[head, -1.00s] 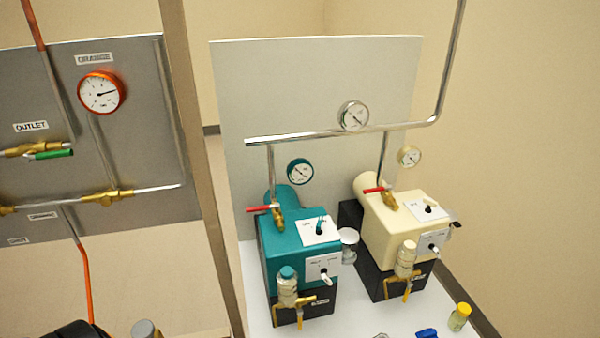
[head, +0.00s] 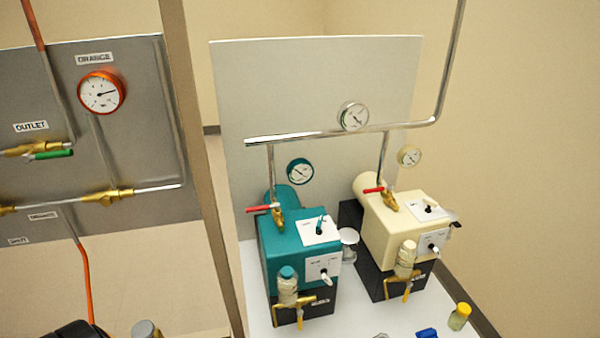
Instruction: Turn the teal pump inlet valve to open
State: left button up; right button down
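The teal pump (head: 285,240) stands on a white bench top on a black base. Its inlet valve is a brass body (head: 278,218) on top of the pump, under a vertical pipe. The valve's red lever (head: 260,208) points left, crosswise to that pipe. A teal-rimmed gauge (head: 300,171) is just behind it. A switch panel (head: 320,231) is on the pump's top, and a teal-capped trap (head: 288,288) hangs at its front. Neither of my grippers is in view.
A cream pump (head: 405,225) with its own red lever (head: 373,190) stands close on the right. A post (head: 205,180) separates the pumps from a grey panel (head: 130,130) with an orange gauge on the left. A yellow-capped vial (head: 460,317) stands at front right.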

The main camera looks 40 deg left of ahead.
aim_at(276, 205)
jog(key=i+l+u, duration=0.1)
jog(key=u, duration=0.55)
jog(key=i+u, duration=0.3)
jog(key=u, duration=0.2)
jog(key=i+l+u, duration=0.1)
jog(key=i+u, duration=0.25)
jog(key=u, duration=0.15)
